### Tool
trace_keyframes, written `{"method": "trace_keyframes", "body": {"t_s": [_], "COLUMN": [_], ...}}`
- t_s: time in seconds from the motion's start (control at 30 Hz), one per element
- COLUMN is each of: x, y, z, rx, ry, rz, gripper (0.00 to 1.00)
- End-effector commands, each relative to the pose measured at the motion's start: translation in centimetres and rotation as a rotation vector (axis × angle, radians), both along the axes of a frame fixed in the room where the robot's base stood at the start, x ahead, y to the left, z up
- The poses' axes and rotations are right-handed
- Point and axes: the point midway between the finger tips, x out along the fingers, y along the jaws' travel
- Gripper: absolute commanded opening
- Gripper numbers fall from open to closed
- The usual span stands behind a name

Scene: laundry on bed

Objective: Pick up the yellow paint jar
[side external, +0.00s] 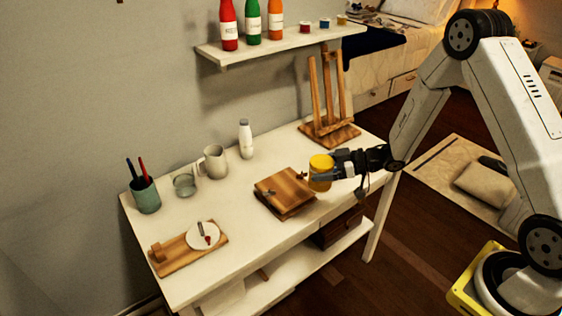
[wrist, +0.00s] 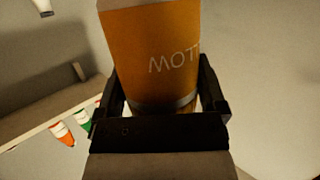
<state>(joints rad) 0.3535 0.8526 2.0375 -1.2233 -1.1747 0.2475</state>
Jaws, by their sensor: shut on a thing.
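The yellow paint jar (side external: 320,172) is held in my gripper (side external: 335,174) in the side external view, by the right edge of the wooden box on the table. In the wrist view, the jar (wrist: 152,55) fills the middle, looks orange-yellow and shows part of a white label text. My gripper's black fingers (wrist: 160,92) are on both sides of it, shut on it. The jar looks roughly upright in the side view. Whether its base touches anything below cannot be told.
The wooden box (side external: 285,188) lies close beside the jar. A small easel (side external: 328,105) stands behind. A mug (side external: 214,162), a white bottle (side external: 246,140), a glass (side external: 184,184), a pen cup (side external: 146,196) and a palette board (side external: 182,256) are on the white table (side external: 250,238). A shelf (side external: 275,45) hangs above.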

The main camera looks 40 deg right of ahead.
Motion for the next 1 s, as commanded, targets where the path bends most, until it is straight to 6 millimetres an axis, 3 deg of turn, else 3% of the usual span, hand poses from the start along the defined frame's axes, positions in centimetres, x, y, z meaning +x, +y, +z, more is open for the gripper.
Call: {"method": "trace_keyframes", "body": {"t_s": [0.33, 1.0], "x": [-2.7, -3.0], "y": [0.0, 0.1], "z": [1.3, 1.4], "rx": [0.001, 0.0], "ry": [-0.002, -0.001], "rz": [-0.001, 0.0], "gripper": [0.12, 0.12]}}
